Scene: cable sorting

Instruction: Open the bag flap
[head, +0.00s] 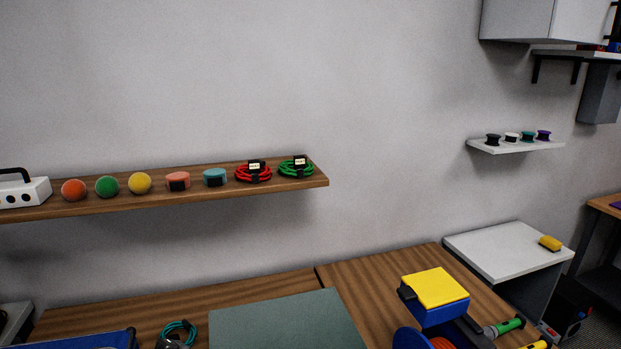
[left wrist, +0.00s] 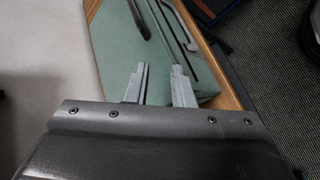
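No bag flap can be made out for certain. In the head view a flat grey-green panel (head: 285,322) lies on the wooden table, cut off by the lower edge. In the left wrist view a similar green surface (left wrist: 118,50) carries dark curved strips (left wrist: 139,20); I cannot tell whether these are straps or part of a bag. My left gripper (left wrist: 160,72) shows its two fingers apart over this green surface, with nothing seen between them. Neither gripper shows in the head view, and my right gripper is not in view.
A blue container edge (head: 80,340) and a teal cable coil (head: 177,334) lie at the lower left. A blue box with a yellow top (head: 436,288) stands right of the panel. A wooden shelf (head: 318,182) with balls and coiled cables is above the table.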

